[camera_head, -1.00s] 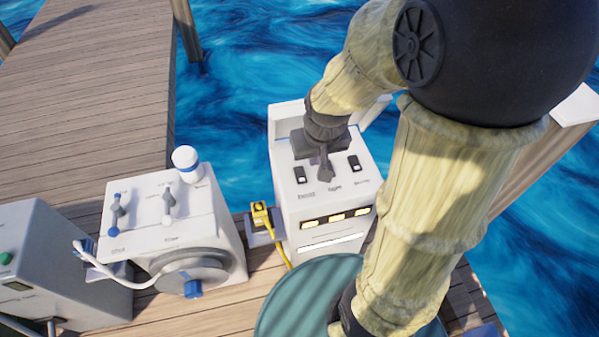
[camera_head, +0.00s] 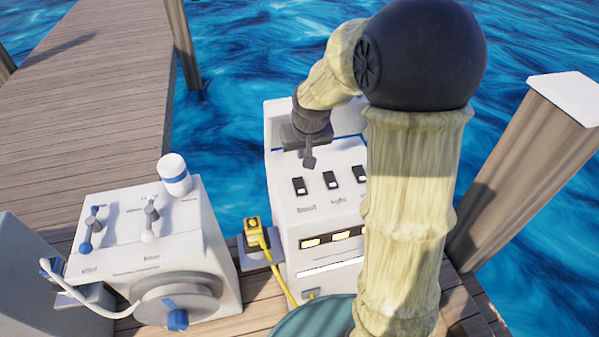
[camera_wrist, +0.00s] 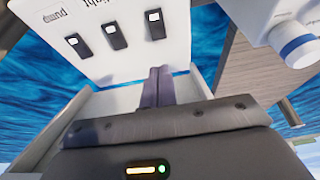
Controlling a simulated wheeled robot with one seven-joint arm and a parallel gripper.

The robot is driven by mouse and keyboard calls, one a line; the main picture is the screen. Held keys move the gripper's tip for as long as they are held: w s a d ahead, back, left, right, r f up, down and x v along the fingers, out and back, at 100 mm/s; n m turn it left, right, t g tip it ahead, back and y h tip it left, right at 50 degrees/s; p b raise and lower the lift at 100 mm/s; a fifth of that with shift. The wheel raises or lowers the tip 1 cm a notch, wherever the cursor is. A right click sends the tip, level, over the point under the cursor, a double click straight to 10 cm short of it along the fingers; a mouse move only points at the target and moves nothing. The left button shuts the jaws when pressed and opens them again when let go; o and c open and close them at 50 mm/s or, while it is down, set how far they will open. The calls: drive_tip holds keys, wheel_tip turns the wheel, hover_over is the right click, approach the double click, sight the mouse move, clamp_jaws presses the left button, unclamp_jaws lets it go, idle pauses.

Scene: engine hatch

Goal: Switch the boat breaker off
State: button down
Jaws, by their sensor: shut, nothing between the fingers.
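The white breaker box (camera_head: 325,215) stands on the dock with three black rocker switches on its sloped top. They are a left switch (camera_head: 299,186), a middle switch (camera_head: 330,180) and a right switch (camera_head: 359,174). Each shows a white mark at its near end, and all look set alike. In the wrist view, pump and light labels sit by two switches; the third switch's (camera_wrist: 154,24) label is out of frame.
A white control box (camera_head: 155,235) with levers, a blue-banded knob (camera_head: 174,174) and a round dial stands at left. A yellow plug and cable (camera_head: 254,235) sit between the boxes. A wooden post (camera_head: 530,165) rises at right, with water behind.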

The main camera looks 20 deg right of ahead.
sight(298, 180)
drive_tip(key=x, duration=1.3)
drive_tip(key=shift+s+f, duration=0.25)
drive_tip(key=shift+f, duration=0.3)
